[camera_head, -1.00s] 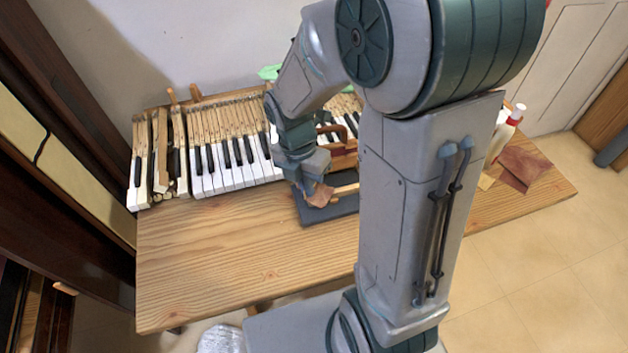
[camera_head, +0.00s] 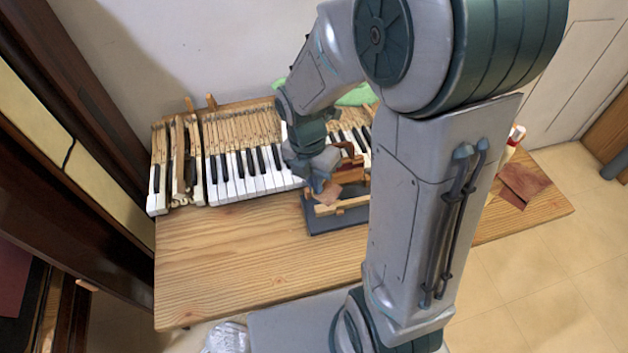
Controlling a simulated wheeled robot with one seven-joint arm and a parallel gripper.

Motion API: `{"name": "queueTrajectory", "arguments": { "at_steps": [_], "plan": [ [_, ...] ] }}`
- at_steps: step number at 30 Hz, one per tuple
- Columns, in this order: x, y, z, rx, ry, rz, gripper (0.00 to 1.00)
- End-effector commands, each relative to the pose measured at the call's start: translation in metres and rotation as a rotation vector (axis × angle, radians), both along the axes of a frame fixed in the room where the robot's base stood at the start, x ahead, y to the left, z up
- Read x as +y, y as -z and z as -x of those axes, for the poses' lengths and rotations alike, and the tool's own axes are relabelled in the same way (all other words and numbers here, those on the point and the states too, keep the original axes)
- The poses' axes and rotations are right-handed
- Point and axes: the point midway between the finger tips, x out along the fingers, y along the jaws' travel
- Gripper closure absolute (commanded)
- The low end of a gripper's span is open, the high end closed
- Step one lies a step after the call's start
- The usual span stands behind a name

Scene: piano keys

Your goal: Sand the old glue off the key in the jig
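My gripper (camera_head: 316,184) is over the jig and points down. A brown piece that looks like sandpaper (camera_head: 328,193) is at its fingertips, just above or against the key; I cannot tell if it touches. The fingers are small and partly covered, but they appear closed on the brown piece.
A row of piano keys (camera_head: 248,172) lies along the back of the bench (camera_head: 225,262), with loose keys (camera_head: 176,165) at its left end. The front left of the bench is clear.

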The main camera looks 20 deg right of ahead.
Motion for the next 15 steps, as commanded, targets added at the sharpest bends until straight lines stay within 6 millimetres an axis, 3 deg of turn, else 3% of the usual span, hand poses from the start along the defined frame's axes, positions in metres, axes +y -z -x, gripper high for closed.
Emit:
{"name": "queueTrajectory", "arguments": {
  "at_steps": [10, 15],
  "plan": [
    [0.000, -0.003, 0.000, 0.000, 0.000, 0.000, 1.00],
    [0.000, -0.015, 0.000, 0.000, 0.000, 0.000, 1.00]
  ]
}}
